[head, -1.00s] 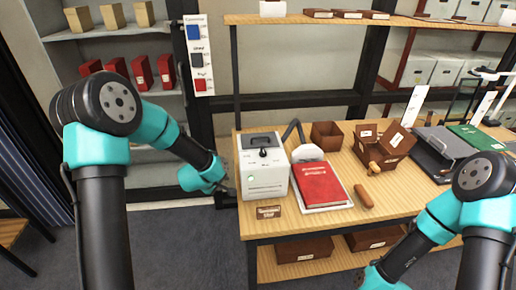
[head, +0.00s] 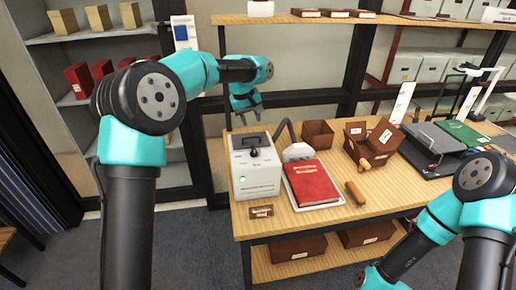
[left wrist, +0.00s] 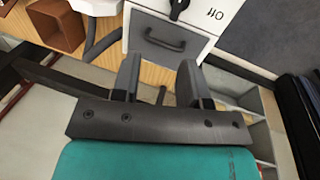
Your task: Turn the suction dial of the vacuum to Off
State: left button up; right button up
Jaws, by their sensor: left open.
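The vacuum (head: 256,180) is a white box with a dark top at the left end of the wooden table. Its black suction dial (head: 253,152) stands on the top. My left gripper (head: 248,117) is open and empty, above and behind the vacuum, apart from the dial. In the left wrist view the open fingers (left wrist: 159,70) point toward the vacuum (left wrist: 138,42), with its grey handle. The dial (left wrist: 178,8) is partly cut off at the top edge, near an upside-down "Off" mark. My right gripper is out of view; its arm shows at lower right.
A grey hose (head: 278,132) rises beside the vacuum. A red book (head: 312,183), a brown open box (head: 317,134) and a wooden-handled tool (head: 355,192) lie to the right. A small label plate (head: 261,212) sits in front. A shelf upright stands behind the left gripper.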

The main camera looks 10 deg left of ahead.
pick_arm(q)
notch_tip(320, 180, up, 6)
jog(key=f+m+g+y, duration=0.1)
jog(key=g+y, duration=0.1)
send_over(254, 149)
jog(key=shift+s+r, duration=0.15)
jog(key=shift+r, duration=0.05)
jog(key=shift+f, duration=0.1)
notch_tip(254, 149, down, 17)
jog(key=shift+f, duration=0.15)
dwell(0.4)
grip_shut()
dwell(0.3)
